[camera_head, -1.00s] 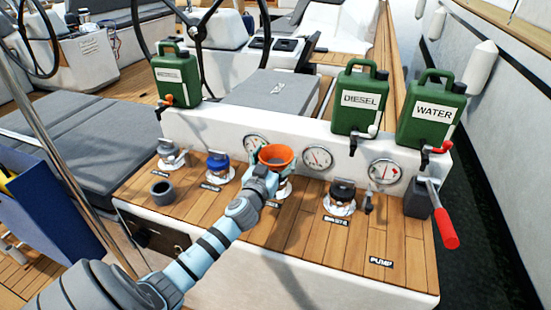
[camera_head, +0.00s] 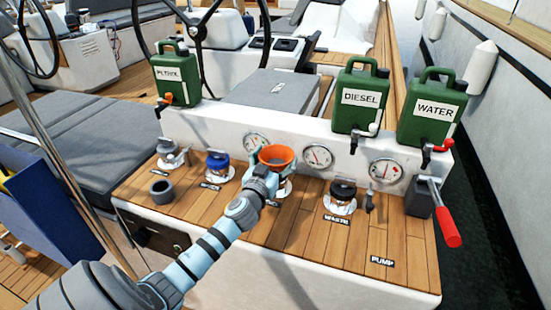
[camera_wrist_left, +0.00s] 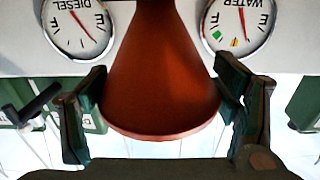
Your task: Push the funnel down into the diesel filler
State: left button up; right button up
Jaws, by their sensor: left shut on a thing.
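The orange funnel (camera_head: 276,153) is upright, wide rim up, above the third filler from the left (camera_head: 283,188) on the wooden console top. That filler is mostly hidden behind my left gripper, so I cannot tell how deep the spout sits. My left gripper (camera_head: 266,178) is shut on the funnel from the near side. In the left wrist view, the funnel (camera_wrist_left: 160,80) shows between my two dark fingers, its wide end toward the bottom of the picture. My right gripper is not in view.
A blue-capped filler (camera_head: 217,162) stands left of the funnel, and a black-capped waste filler (camera_head: 342,193) to its right. A loose grey ring-shaped cap (camera_head: 161,190) lies at the left. Green cans marked diesel (camera_head: 360,98) and water (camera_head: 433,110) stand behind. A red-handled pump lever (camera_head: 445,215) is far right.

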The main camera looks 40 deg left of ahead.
pick_arm(q)
jog(key=shift+f, duration=0.25)
jog(key=o, duration=0.9)
jog(key=shift+s, duration=0.1)
jog(key=b+v, duration=0.1)
jog(key=v, duration=1)
